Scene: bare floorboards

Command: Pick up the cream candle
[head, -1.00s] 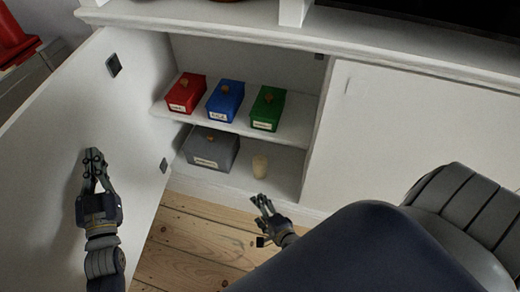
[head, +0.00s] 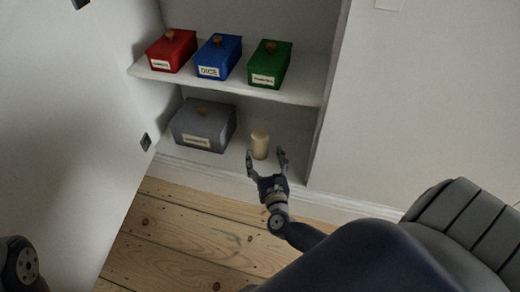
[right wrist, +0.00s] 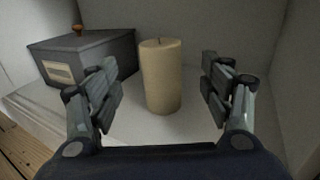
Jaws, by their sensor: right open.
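The cream candle (head: 260,144) stands upright on the cabinet's lower shelf, right of a grey box. In the right wrist view the candle (right wrist: 161,76) stands between my two open fingers, a little beyond their tips, with space on both sides. My right gripper (head: 267,164) is open and empty, at the front edge of the lower shelf; its fingers also show in the right wrist view (right wrist: 161,88). Only a piece of my left arm shows at the lower left edge of the head view; its gripper is out of the picture.
The grey lidded box (head: 203,126) sits left of the candle. Red (head: 171,50), blue (head: 217,57) and green (head: 269,65) boxes stand on the upper shelf (head: 300,88). The open cabinet door (head: 80,130) is at the left. The cabinet's side wall is close on the right.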

